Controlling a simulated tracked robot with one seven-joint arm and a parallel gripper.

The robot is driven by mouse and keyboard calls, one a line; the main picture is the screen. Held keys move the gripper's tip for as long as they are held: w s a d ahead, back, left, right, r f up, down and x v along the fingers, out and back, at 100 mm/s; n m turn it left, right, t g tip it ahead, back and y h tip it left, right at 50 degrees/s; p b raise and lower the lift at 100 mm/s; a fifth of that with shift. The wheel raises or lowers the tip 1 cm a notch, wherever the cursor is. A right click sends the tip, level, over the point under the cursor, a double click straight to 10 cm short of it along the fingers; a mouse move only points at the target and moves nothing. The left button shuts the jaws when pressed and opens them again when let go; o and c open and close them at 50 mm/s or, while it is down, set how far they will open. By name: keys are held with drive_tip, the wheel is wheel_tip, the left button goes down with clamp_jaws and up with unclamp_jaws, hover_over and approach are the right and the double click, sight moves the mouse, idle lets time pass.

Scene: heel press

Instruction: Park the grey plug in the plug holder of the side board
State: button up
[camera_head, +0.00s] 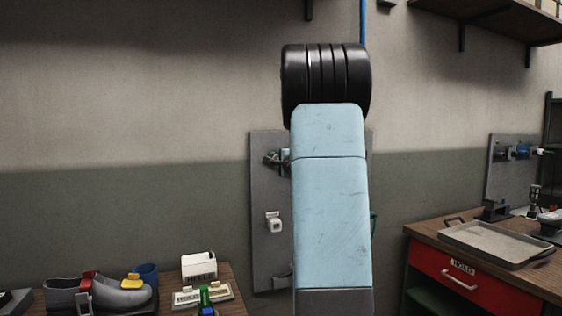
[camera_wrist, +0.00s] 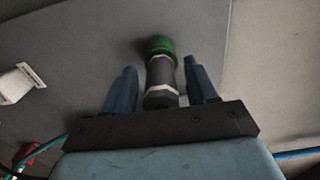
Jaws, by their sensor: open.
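In the wrist view my gripper (camera_wrist: 160,82) is open, with one blue finger on each side of a dark grey cylindrical plug (camera_wrist: 160,80). The plug has light rings, and its far end meets a green collar (camera_wrist: 160,45) at the grey side board (camera_wrist: 90,30). Gaps show between the fingers and the plug. In the head view the side board (camera_head: 262,190) stands against the wall, and my arm hides much of it. I cannot make out the plug there, and I cannot tell which fitting is the plug holder.
A white fitting (camera_head: 274,222) sits on the board and also shows in the wrist view (camera_wrist: 18,85). A red part (camera_wrist: 36,152) and cables lie at lower left there. A cluttered bench (camera_head: 235,300) is at left; a bench with a metal tray (camera_head: 495,243) is at right.

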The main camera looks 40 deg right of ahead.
drive_tip(key=shift+r, duration=0.1)
idle(0.8)
clamp_jaws()
idle(0.4)
drive_tip(key=shift+s, duration=0.15)
drive_tip(key=shift+v, duration=2.85)
drive_tip(key=shift+s, duration=0.15)
wheel_tip(320, 180, down, 28)
drive_tip(key=s, duration=0.1)
drive_tip(key=shift+s+a, duration=0.2)
drive_tip(key=shift+s, duration=0.1)
idle(2.9)
